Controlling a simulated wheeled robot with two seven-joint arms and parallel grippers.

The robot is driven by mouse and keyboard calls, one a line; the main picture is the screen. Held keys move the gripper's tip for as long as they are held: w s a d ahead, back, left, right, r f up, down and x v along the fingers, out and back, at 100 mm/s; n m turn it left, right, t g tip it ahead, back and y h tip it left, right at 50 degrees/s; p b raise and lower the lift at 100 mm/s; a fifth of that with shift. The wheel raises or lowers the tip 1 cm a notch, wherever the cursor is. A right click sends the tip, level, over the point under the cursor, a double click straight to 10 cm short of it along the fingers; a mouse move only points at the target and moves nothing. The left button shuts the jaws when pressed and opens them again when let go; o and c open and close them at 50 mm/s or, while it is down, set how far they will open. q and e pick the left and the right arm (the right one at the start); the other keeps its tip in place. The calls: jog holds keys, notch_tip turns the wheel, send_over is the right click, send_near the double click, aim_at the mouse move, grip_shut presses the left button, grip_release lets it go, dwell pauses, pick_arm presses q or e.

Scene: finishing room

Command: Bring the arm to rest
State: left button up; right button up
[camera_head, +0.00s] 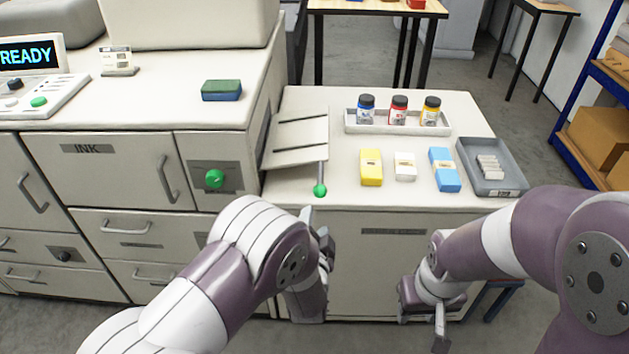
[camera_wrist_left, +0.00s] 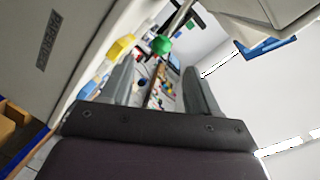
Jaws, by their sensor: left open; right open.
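My left gripper (camera_head: 316,214) is in front of the counter's front edge, just below the green-knobbed lever (camera_head: 320,189), and is partly hidden by my own arm. In the left wrist view my left gripper (camera_wrist_left: 160,82) shows two spread fingers with nothing held between them. The green knob (camera_wrist_left: 161,45) appears beyond the fingertips there, apart from them. My right gripper (camera_head: 422,322) hangs low at the right, in front of the cabinet, pointing down. It is open and empty.
On the counter (camera_head: 250,205) lie a yellow block (camera_head: 371,167), a white block (camera_head: 405,166) and a blue block (camera_head: 444,169). Behind them a white tray (camera_head: 352,128) holds three bottles. A grey tray (camera_head: 512,180) is at right. A machine (camera_head: 130,165) stands left.

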pick_arm(q)
jog(key=s+a+f+n+g+p, duration=0.1)
jog(key=s+a+f+n+g, duration=0.1)
jog(key=s+f+n+g, duration=0.65)
jog(key=s+a+r+n+g+y+p, duration=0.1)
jog(key=s+a+r+n+g+p, duration=0.2)
jog(key=s+a+r, duration=1)
jog(key=a+r+g+p, duration=0.1)
jog(key=a+r+g, duration=0.2)
jog(key=a+r, duration=0.1)
jog(key=shift+s, duration=0.3)
